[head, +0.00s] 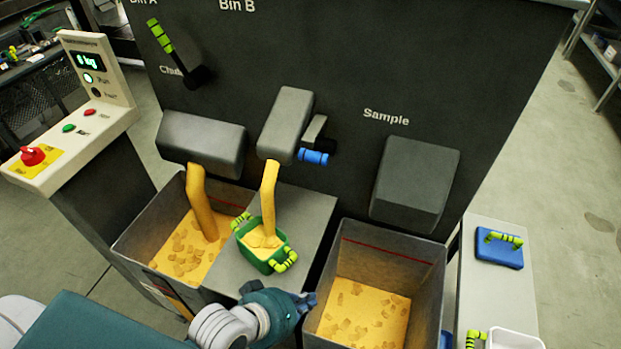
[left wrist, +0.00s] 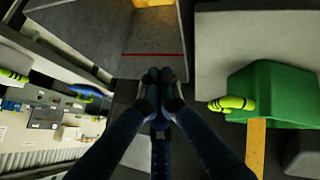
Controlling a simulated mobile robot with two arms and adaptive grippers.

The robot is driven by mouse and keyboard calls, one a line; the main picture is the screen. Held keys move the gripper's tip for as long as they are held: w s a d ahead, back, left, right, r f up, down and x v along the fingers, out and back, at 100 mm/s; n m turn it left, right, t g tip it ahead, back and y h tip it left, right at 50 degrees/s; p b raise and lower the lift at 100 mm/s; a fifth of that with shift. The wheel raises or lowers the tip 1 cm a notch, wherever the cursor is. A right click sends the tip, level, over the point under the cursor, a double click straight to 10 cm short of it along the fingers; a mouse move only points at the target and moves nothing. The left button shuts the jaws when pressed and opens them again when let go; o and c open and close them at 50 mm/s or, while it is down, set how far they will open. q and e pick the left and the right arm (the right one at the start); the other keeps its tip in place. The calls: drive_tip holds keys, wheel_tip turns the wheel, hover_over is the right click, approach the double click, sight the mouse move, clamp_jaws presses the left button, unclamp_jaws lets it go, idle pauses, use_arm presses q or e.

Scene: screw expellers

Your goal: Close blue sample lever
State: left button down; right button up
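The blue sample lever (head: 314,157) sticks out beside the middle spout (head: 287,124), left of the "Sample" label. Yellow material pours from that spout into a green container (head: 266,246) with yellow-green handles. The container also shows in the left wrist view (left wrist: 280,88), with the stream (left wrist: 255,145) below it. My left gripper (head: 305,301) is in front of the grey stand, near the right bin and well below the lever, apart from it. In the left wrist view its fingers (left wrist: 160,78) are together with nothing seen between them. My right gripper is out of view.
A left bin (head: 152,238) receives another yellow stream from the left spout (head: 201,138). A right bin (head: 393,252) holds yellow material under a grey hood (head: 415,186). A control panel (head: 85,115) stands left; a blue block with a handle (head: 499,252) lies right.

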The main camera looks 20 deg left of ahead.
use_arm(q)
drive_tip(key=w+d+r+n+t+h, duration=0.45)
drive_tip(key=d+r+n+t, duration=0.2)
drive_tip(key=r+n, duration=0.45)
drive_tip(key=s+a+r+n+t+y, duration=0.1)
drive_tip(key=a+r+n+t+y, duration=0.2)
drive_tip(key=n, duration=0.7)
drive_tip(key=s+a+r+n+t+y, duration=0.1)
drive_tip(key=a+r+n+t+y, duration=0.2)
drive_tip(key=a+n, duration=0.4)
drive_tip(key=n+t+y, duration=0.1)
drive_tip(key=n, duration=0.3)
drive_tip(key=shift+a+y, duration=0.25)
drive_tip(key=shift+y, duration=0.1)
drive_tip(key=r+p+x, duration=0.3)
drive_tip(key=p+x, duration=0.4)
drive_tip(key=x, duration=0.6)
drive_tip(key=shift+s, duration=0.45)
